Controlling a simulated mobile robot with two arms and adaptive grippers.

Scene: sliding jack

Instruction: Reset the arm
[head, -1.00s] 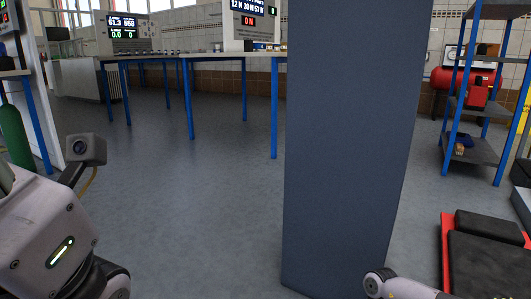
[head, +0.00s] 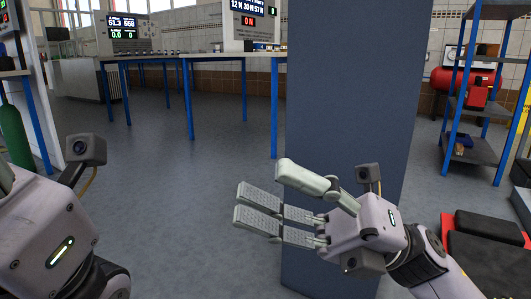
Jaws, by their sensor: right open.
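My right gripper (head: 262,198) shows at the lower middle of the head view, in front of a tall dark blue column. Its fingers point to the left and stand apart, with nothing between them. At the left edge is part of my left arm (head: 50,235), with a small camera on it. The fingers of my left gripper are out of the frame. No sliding jack can be made out.
The dark blue column (head: 350,80) blocks the middle. Behind it is a long table with blue legs (head: 189,100). A blue-framed shelf (head: 470,150) and a red tank (head: 447,79) stand at right. A red-edged black padded item (head: 487,252) lies at lower right. Floor is clear at centre left.

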